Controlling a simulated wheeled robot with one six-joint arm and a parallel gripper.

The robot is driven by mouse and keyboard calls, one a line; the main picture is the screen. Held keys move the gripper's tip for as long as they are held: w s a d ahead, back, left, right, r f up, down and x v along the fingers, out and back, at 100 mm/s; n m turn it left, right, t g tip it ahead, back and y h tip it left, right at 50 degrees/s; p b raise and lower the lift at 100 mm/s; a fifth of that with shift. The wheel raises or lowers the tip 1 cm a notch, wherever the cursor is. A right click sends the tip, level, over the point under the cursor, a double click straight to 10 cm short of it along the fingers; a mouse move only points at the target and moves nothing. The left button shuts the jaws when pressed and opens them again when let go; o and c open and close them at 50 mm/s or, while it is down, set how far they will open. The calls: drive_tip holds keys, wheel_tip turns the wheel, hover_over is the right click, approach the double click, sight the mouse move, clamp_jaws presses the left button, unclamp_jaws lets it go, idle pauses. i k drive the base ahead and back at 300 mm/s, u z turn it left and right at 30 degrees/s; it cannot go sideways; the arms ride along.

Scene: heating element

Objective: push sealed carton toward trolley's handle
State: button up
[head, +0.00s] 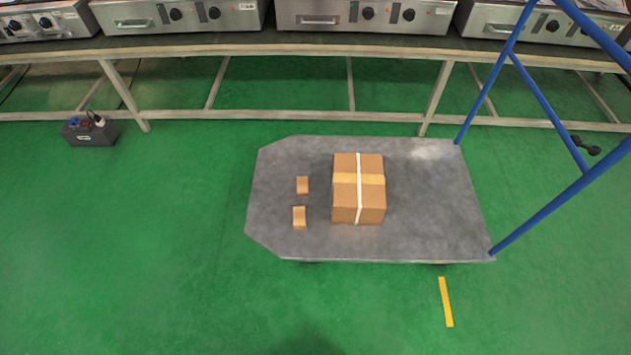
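The sealed carton (345,203) is a brown box with a white strap and a tan tape band across its top. It sits near the middle of the grey trolley platform (430,215). The trolley's handle (545,105) is a blue tubular frame rising from the platform's right end. Bare platform lies between the carton and the handle. Two small brown blocks lie left of the carton, an upper one (302,185) and a lower one (299,217), both apart from it. My gripper is not in view.
A long bench (250,46) with several steel oven-like appliances (365,14) runs behind the trolley. A dark box (90,131) with cables stands on the green floor at left. A yellow strip (446,302) marks the floor in front. The front floor is otherwise clear.

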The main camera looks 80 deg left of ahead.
sight(359, 195)
drive_tip(key=u, duration=1.9)
drive_tip(key=k, duration=0.35)
drive_tip(key=u, duration=0.9)
drive_tip(key=i, duration=1.55)
drive_tip(key=z, duration=0.35)
